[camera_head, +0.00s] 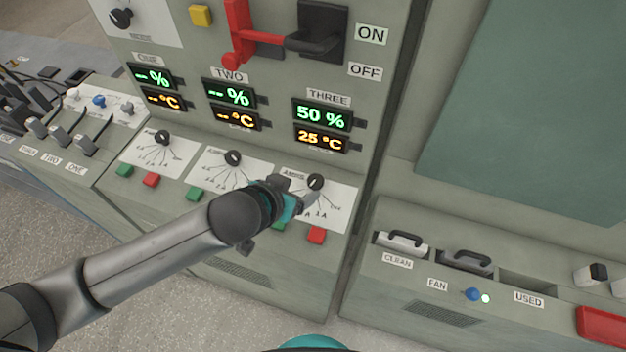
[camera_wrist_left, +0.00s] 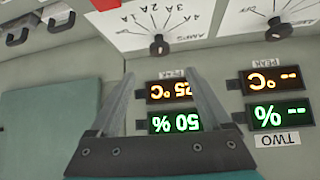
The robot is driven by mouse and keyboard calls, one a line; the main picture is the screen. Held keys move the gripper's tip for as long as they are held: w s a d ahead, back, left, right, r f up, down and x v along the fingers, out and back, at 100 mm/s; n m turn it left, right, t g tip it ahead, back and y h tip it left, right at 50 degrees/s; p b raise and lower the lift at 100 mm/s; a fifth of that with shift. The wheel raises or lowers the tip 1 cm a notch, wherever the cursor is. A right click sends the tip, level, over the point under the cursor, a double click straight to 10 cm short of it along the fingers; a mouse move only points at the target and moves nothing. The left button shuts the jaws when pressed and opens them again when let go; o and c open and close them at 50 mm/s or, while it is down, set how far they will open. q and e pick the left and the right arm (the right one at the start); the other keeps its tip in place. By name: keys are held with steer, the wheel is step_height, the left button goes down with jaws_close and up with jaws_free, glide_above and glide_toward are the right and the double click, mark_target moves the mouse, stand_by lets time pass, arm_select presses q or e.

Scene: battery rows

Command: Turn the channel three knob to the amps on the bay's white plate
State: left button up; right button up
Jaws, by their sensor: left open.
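The channel three knob (camera_head: 316,181) is a small black dial at the top of a white AMPS scale plate (camera_head: 342,205), under the lit THREE displays. It also shows in the left wrist view (camera_wrist_left: 159,46), upside down, with fanned lines and marks such as 2A, 3A and 4A. My left gripper (camera_head: 308,200) is in front of that plate, close to the knob, and partly covers the scale. In the wrist view its two fingers (camera_wrist_left: 160,82) are apart with nothing between them. I cannot tell which white plate is the bay's; no amps figure is readable elsewhere. My right gripper is not in view.
The THREE displays read 50 % (camera_head: 322,114) and 25 °C (camera_head: 320,138). The channel two knob (camera_head: 233,158) is to the left. A red button (camera_head: 317,235) sits below the scale. A red lever (camera_head: 238,35) and black switch handle (camera_head: 320,38) are above.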

mark_target(315, 181)
arm_select(q)
steer(key=b+x, duration=0.2)
steer(key=x, duration=0.9)
steer(key=shift+w, duration=0.1)
steer(key=shift+c, duration=0.4)
jaws_close()
steer(key=shift+a, duration=0.1)
steer(key=shift+m+h+p, duration=0.4)
steer(key=shift+m+p, duration=0.05)
steer(key=shift+m, duration=0.25)
steer(key=shift+f+m+g+h, duration=0.1)
steer(key=shift+m+g+h, duration=0.45)
steer(key=shift+m, duration=0.25)
